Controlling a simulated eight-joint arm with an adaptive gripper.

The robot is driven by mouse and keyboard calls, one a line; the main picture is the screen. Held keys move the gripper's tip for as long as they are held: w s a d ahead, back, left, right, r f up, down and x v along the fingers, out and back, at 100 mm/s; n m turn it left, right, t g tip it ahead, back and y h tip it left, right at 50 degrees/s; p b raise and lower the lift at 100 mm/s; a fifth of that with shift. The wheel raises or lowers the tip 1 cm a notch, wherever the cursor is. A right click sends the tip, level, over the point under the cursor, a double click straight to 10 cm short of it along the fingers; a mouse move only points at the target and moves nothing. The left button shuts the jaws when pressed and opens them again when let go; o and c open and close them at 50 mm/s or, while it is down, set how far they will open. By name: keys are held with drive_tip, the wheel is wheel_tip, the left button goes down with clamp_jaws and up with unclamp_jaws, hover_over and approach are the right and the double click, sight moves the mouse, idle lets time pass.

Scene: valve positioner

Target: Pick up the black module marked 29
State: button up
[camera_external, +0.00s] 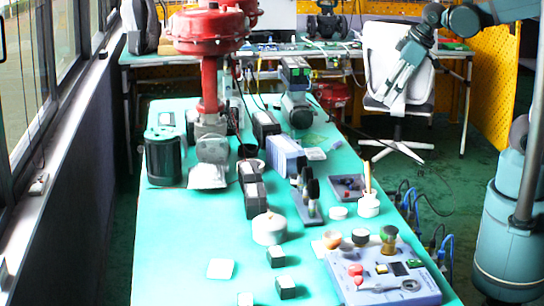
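Several black modules are on the green table. Two small dark blocks (276,257) and (286,288) lie at the near end. Larger black modules (256,200) stand in a row near the middle, and another black module (265,126) is farther back. No number is legible, so I cannot tell which is marked 29. My gripper (389,100) hangs high at the upper right, pointing down and left, in front of the white chair in the picture. It is well away from the modules.
A red valve actuator (209,32) rises from the table's far left, beside a dark green cylinder (164,157). A grey control box (380,278) with knobs fills the near right. A white round pot (269,229) stands mid-table. Free table lies at the near left.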

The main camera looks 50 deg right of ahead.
drive_tip(key=w+a+n+g+p, duration=0.2)
drive_tip(key=w+a+n, duration=0.4)
drive_tip(key=a, duration=0.7)
drive_tip(key=n+g+h+p, duration=0.1)
drive_tip(key=n+g+p, duration=0.3)
drive_tip(key=n, duration=1.3)
hover_over(276, 251)
wheel_tip(276, 251, down, 20)
drive_tip(key=shift+r, duration=0.2)
drive_tip(key=shift+s+a+f, duration=0.1)
drive_tip(key=shift+a, duration=0.05)
drive_tip(key=shift+f+b, duration=0.3)
drive_tip(key=shift+f, duration=1)
